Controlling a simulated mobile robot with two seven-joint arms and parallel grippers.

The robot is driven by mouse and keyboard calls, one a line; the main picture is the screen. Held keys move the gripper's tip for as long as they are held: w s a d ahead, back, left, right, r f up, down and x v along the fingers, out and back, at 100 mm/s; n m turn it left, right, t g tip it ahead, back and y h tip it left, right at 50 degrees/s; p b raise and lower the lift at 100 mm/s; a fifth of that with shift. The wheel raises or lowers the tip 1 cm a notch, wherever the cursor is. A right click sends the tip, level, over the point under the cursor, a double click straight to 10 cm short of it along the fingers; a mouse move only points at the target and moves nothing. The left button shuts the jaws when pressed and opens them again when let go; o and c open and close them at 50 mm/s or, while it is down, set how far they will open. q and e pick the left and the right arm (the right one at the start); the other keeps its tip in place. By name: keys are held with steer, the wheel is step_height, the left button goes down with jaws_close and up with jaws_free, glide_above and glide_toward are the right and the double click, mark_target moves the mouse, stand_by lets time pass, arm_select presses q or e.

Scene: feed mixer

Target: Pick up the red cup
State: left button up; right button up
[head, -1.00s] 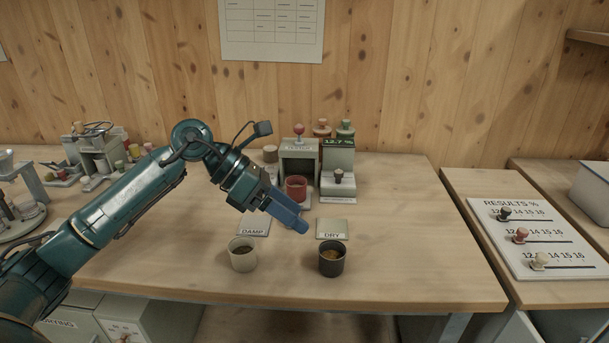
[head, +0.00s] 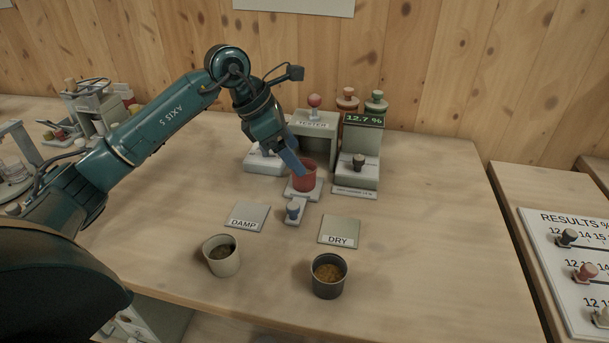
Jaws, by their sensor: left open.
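The red cup (head: 306,178) stands upright on a small pale plate (head: 303,194) in front of the grey tester (head: 316,126), in the middle of the table. My left gripper (head: 296,168) is open, with its blue fingers pointing down at the cup's left rim. A finger overlaps the cup in the picture; I cannot tell whether it touches or reaches inside. The cup's contents are not clear. My right gripper is not in the head view.
A white cup (head: 222,256) and a dark cup (head: 328,276) with grain stand in front. DAMP (head: 248,217) and DRY (head: 339,232) plates lie behind them. A display unit (head: 359,150) reads 12.7 %. The table's right side is clear.

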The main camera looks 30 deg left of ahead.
arm_select(q)
steer(key=x, duration=0.6)
steer(key=shift+a+f, duration=0.25)
steer(key=shift+f, duration=0.1)
steer(key=c, duration=1)
